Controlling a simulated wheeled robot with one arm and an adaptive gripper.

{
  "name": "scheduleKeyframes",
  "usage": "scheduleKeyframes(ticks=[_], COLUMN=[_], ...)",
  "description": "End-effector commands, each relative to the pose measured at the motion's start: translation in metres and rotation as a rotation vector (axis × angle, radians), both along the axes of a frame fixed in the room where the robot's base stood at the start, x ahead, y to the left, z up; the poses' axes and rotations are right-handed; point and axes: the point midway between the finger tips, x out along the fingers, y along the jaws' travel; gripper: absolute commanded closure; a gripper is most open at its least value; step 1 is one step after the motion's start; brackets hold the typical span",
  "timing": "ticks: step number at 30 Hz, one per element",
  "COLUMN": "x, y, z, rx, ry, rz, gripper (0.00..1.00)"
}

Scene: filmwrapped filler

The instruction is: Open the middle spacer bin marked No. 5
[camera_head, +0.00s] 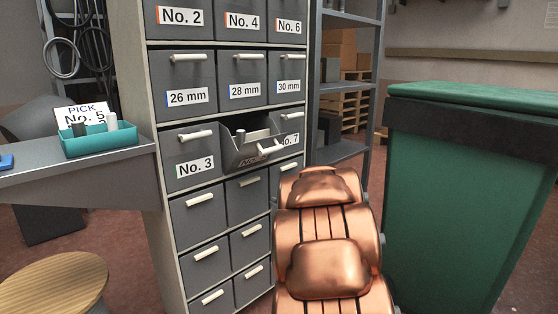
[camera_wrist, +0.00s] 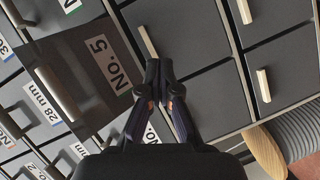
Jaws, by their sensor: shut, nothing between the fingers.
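The middle bin marked No. 5 (camera_head: 238,156) is tipped out of the grey cabinet, between the bins marked No. 3 and No. 7. Its top is open and small cylinders show inside; its label is steeply foreshortened. In the wrist view the No. 5 bin (camera_wrist: 85,62) stands out at the left, its label readable and its pale handle (camera_wrist: 56,92) further left. My gripper (camera_wrist: 160,76) is shut and empty, beside the labelled face and apart from the bin's handle. Plain unlabelled drawers lie beyond its fingertips. In the head view my gripper is hidden behind my copper arm.
The No. 3 bin (camera_head: 195,160) and No. 7 bin (camera_head: 290,139) are closed at either side. A shelf at the left holds a teal tray (camera_head: 100,143) and a "PICK No. 5" card (camera_head: 80,112). A green container (camera_head: 460,190) stands right; a round stool (camera_head: 55,285) is lower left.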

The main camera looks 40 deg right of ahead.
Motion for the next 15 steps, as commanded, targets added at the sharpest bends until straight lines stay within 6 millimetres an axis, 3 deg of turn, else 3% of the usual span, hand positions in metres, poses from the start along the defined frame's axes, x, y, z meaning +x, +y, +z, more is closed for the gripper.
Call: scheduleKeyframes(ticks=[6,15], x=[-0.012,-0.060], y=[-0.029,-0.038], z=[0.018,0.048], rx=[-0.187,-0.417], ry=[-0.168,-0.437], rz=[0.125,0.262], gripper=[1.00,1.00])
